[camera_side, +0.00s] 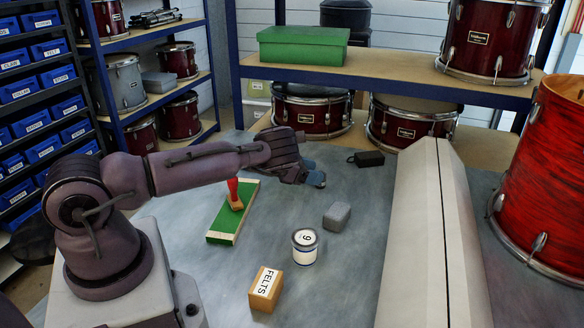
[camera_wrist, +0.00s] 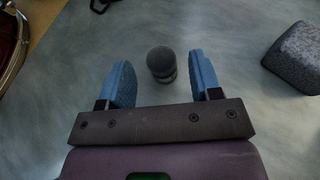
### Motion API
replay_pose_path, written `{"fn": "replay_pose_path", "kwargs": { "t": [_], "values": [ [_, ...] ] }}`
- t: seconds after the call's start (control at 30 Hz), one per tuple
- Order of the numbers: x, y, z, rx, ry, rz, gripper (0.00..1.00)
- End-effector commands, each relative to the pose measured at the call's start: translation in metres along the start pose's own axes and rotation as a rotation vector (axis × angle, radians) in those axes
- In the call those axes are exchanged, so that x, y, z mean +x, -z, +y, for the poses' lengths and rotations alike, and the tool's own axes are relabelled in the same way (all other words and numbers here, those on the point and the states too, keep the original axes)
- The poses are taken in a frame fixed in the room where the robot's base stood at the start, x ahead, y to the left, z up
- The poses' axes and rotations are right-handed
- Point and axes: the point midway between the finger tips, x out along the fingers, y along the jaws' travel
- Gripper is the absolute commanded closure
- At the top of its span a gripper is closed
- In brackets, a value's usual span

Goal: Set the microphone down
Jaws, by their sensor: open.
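The microphone (camera_wrist: 162,64) shows in the wrist view as a dark rounded head with a ringed body below it. It lies between the two blue fingers of my gripper (camera_wrist: 160,75), with a visible gap on each side. My gripper is open and holds nothing. Whether the microphone stands upright or leans is hard to tell.
A grey block (camera_side: 337,216) is nearby, with a labelled tin (camera_side: 304,247) and a FELTS box (camera_side: 266,289) in front. A red-handled tool (camera_side: 234,194) rests on a green board (camera_side: 225,225). A black box (camera_side: 366,158) lies behind. A long grey case (camera_side: 432,245) and red drum (camera_side: 550,180) bound the right.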

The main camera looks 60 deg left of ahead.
Motion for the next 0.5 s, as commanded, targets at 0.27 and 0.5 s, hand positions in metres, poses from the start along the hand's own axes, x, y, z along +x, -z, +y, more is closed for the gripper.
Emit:
{"fn": "replay_pose_path", "kwargs": {
  "t": [0.27, 0.5],
  "values": [
    [-0.062, 0.0, 0.001, -0.001, -0.004, -0.001, 0.42],
    [-0.088, -0.001, 0.0, -0.004, -0.004, -0.003, 0.42]
  ]
}}
